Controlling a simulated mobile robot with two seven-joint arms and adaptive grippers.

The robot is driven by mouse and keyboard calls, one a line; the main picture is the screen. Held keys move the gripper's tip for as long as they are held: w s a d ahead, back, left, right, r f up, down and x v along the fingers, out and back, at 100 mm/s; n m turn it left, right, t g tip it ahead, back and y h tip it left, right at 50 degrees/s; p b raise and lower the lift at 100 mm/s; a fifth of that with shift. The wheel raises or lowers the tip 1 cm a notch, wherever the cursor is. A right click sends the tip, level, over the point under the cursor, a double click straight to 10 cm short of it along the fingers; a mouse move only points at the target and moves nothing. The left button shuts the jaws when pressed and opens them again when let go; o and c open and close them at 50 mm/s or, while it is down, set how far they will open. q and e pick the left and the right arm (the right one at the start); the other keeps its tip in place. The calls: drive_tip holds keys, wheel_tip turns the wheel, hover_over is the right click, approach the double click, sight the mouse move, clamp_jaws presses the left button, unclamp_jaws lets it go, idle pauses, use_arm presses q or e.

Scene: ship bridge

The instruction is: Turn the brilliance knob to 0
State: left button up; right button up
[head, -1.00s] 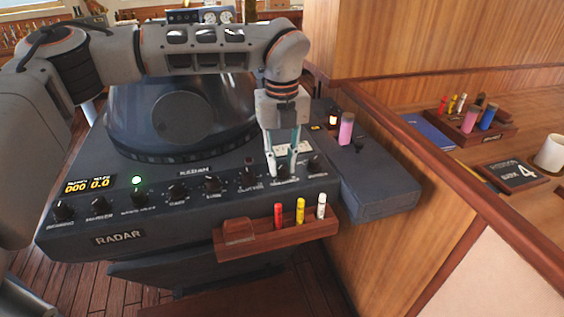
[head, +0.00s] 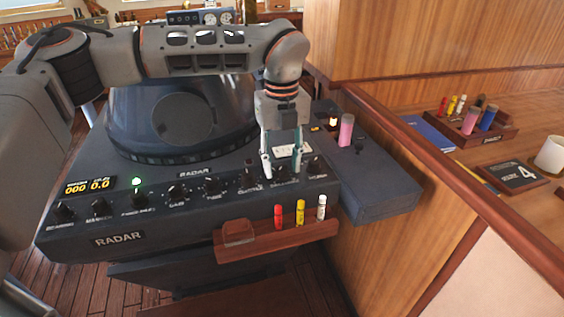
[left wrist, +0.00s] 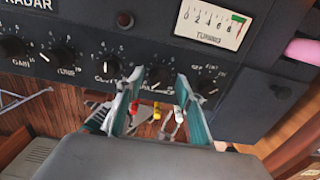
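The brilliance knob (head: 282,171) is a small black knob on the sloping front panel of the radar console (head: 190,215), second from the right in the row. In the left wrist view the knob (left wrist: 158,77) shows between my fingers, with a scale around it; its pointer is too small to read. My left gripper (head: 282,168) comes down from above with its fingers apart, one on each side of the knob. In the left wrist view the gripper (left wrist: 160,98) is open, with a gap beside the knob. My right gripper is not in view.
The clutter knob (head: 249,176) and another knob (head: 314,163) stand close on either side. A wooden tray (head: 285,237) with several coloured markers hangs below the panel. A pink cylinder (head: 346,130) stands on the console's right side. A tuning meter (left wrist: 213,22) lies behind the knobs.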

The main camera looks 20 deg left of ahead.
sight(282, 167)
use_arm(q)
drive_tip(key=shift+r, duration=0.1)
wheel_tip(282, 167, up, 12)
idle(0.5)
